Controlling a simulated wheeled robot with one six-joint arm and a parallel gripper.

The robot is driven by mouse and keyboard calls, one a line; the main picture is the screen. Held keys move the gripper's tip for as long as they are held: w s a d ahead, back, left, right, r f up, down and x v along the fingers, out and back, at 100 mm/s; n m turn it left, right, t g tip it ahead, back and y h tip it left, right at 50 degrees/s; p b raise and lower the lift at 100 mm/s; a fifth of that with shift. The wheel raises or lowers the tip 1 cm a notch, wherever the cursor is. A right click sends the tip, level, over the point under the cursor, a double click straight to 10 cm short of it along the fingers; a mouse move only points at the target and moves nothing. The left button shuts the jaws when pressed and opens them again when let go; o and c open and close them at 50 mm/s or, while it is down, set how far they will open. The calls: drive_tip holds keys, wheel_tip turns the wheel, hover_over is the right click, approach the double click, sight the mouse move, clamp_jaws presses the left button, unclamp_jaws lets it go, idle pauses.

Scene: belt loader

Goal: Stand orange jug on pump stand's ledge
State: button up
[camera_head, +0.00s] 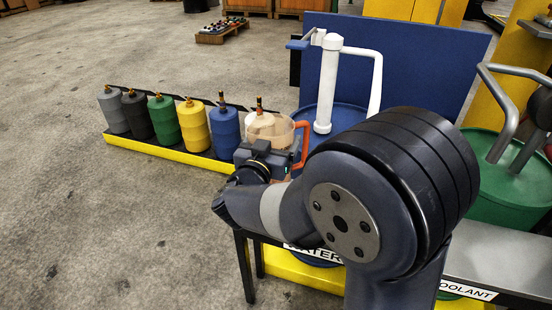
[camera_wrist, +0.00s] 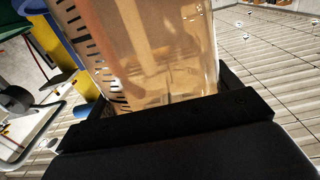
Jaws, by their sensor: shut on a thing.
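The orange jug is a clear, amber-tinted jug (camera_head: 285,131) with an orange handle, seen left of the blue drum (camera_head: 347,118). In the wrist view its see-through wall with black scale marks (camera_wrist: 150,50) fills the middle. My gripper (camera_head: 268,157) is shut on the jug, with black jaws on both sides of it in the wrist view (camera_wrist: 165,100). The white pump (camera_head: 327,85) rises at the blue drum. The stand's front ledge carries a WATER label (camera_head: 314,254); my arm hides most of this ledge.
A yellow-edged tray (camera_head: 160,150) holds several coloured cans, with a cream can (camera_head: 258,123) behind the jug. A green drum (camera_head: 508,190) and a grey ledge labelled COOLANT (camera_head: 490,255) stand at right. A blue panel (camera_head: 425,60) is behind the pump.

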drive_tip(key=shift+f+b, duration=0.7)
drive_tip(key=shift+f, duration=1.3)
drive_tip(key=shift+f, duration=0.15)
drive_tip(key=o, duration=1.4)
drive_tip(key=shift+o, duration=0.2)
drive_tip(key=p+v, duration=0.2)
drive_tip(key=v, duration=1)
